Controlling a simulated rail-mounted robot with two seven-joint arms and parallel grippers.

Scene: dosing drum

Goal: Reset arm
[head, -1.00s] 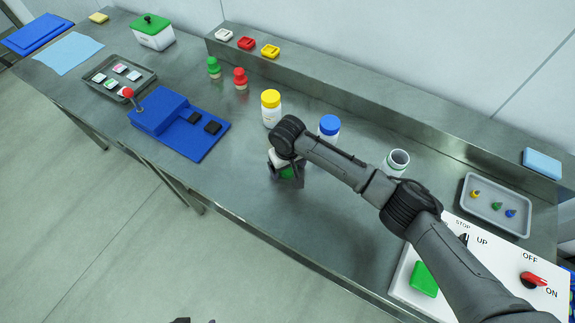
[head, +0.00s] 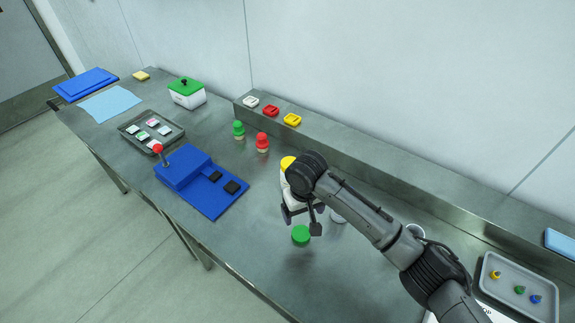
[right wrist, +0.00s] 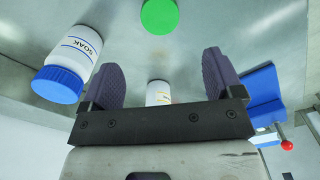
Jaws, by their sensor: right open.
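My right gripper (head: 303,218) hangs over the middle of the bench, open and empty. In the right wrist view its two dark fingers (right wrist: 160,70) stand wide apart. A round green lid-like piece (head: 301,235) rests on the bench just below the gripper; it also shows beyond the fingertips in the right wrist view (right wrist: 159,15), apart from them. The jar with the yellow lid (head: 287,163) is partly hidden behind my right arm. A white jar marked SOAK with a blue lid (right wrist: 59,84) is beside the left finger in the wrist view. My left gripper is out of view.
A blue station with a red-knobbed lever (head: 185,168) and a tray of small tiles (head: 173,141) stand left. A grey tray (head: 488,285) with small coloured pieces is at right. The front bench edge near the middle is clear.

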